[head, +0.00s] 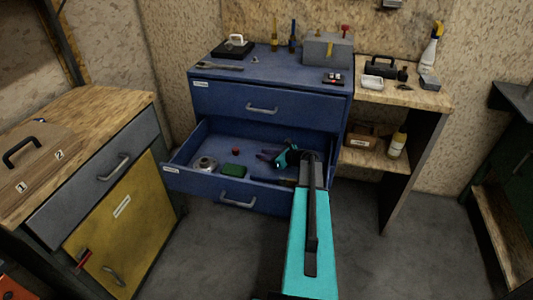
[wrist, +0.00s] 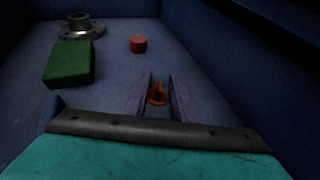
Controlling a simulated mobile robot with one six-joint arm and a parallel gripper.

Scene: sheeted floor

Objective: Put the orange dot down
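A small orange piece (wrist: 157,93), which appears to be the orange dot, is between the two fingers of my gripper (wrist: 159,86) in the wrist view. The fingers look closed against its sides. Its lower part is hidden, so I cannot tell whether it touches the drawer bottom. In the head view my gripper (head: 268,157) reaches into the open lower drawer (head: 225,192) of the blue cabinet, toward its right side. The orange piece cannot be made out there.
The drawer also holds a red cylinder (wrist: 138,43), a green block (wrist: 69,64) and a grey flanged metal part (wrist: 81,27), all left of my fingers. Bare drawer bottom lies between them. The drawer walls stand close on the right.

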